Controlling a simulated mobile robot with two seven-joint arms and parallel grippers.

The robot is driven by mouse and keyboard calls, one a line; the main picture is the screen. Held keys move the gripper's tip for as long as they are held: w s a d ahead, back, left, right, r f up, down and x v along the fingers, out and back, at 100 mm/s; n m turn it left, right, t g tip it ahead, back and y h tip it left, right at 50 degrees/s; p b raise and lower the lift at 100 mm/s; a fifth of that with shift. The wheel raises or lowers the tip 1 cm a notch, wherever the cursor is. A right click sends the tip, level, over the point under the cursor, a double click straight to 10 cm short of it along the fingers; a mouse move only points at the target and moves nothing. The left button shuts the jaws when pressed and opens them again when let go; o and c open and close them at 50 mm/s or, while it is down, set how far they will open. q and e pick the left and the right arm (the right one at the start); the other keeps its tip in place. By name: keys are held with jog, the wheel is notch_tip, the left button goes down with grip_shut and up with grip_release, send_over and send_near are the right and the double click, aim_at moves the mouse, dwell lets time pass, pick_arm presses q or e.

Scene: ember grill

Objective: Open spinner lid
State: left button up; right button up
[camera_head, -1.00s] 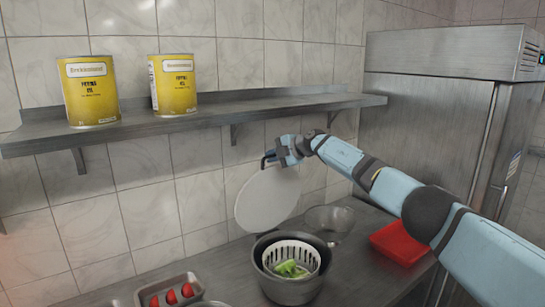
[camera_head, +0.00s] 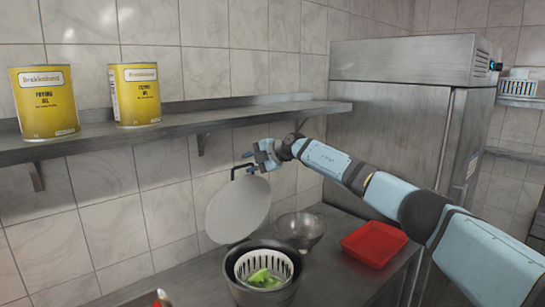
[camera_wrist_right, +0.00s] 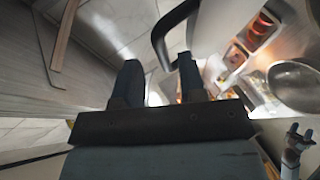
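The spinner is a dark round pot (camera_head: 238,286) with a white slotted basket (camera_head: 240,268) inside, holding green leaves (camera_head: 263,279). Its pale round lid (camera_head: 238,210) stands tilted up behind the pot, so the spinner is open. A black handle (camera_head: 240,172) sits at the lid's upper edge. My right gripper (camera_head: 252,158) is just above and beside this handle. In the right wrist view its two fingers (camera_wrist_right: 158,80) are apart, with a dark curved bar (camera_wrist_right: 160,35) beyond the tips. My left gripper (camera_wrist_right: 300,132) appears small there, its fingers seemingly apart.
A glass bowl (camera_head: 300,230) and a red tray (camera_head: 374,243) stand right of the spinner on the metal counter. A wall shelf (camera_head: 180,125) with two yellow oil cans (camera_head: 45,102) runs above on the left. A steel fridge (camera_head: 400,125) stands at the right.

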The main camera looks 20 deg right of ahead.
jog(key=b+v, duration=0.2)
jog(key=v, duration=0.7)
jog(key=shift+s+d+r, duration=0.2)
jog(key=shift+s+r, duration=0.05)
jog(key=shift+a, duration=0.1)
